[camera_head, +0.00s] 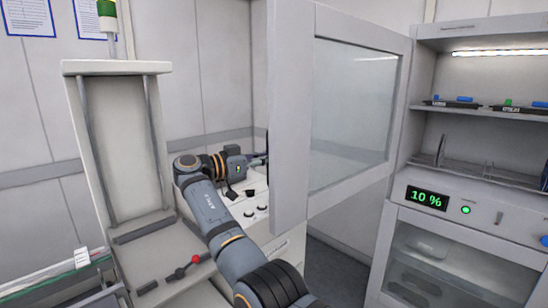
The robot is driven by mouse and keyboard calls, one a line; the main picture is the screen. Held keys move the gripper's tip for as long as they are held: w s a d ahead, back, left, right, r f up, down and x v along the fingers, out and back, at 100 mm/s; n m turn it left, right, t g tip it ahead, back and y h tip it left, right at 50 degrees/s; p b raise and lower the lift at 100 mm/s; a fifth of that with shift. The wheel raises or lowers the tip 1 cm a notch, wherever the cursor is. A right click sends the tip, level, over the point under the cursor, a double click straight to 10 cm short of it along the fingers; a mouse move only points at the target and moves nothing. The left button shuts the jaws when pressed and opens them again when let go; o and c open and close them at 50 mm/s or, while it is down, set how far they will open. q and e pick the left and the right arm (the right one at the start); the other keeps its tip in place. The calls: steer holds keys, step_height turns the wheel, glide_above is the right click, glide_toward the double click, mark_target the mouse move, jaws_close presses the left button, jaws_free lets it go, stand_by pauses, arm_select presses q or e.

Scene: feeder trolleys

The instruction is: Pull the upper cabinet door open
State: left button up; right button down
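The upper cabinet door (290,130) is a pale frame with a glass pane (352,112). It stands swung wide out from the left side of the cabinet (424,75), and its inner face is towards me. My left gripper (260,161) is at the door's free edge, on the far side. The door edge hides its fingertips, so I cannot tell whether they are open, shut or touching a handle. My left arm comes up from the bottom middle and bends right at the wrist. My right gripper is not in view.
The open upper compartment has a shelf with blue and green tools (455,101) and a rack (475,168). A pale trolley (118,68) with a red-knobbed lever (195,259) stands left.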

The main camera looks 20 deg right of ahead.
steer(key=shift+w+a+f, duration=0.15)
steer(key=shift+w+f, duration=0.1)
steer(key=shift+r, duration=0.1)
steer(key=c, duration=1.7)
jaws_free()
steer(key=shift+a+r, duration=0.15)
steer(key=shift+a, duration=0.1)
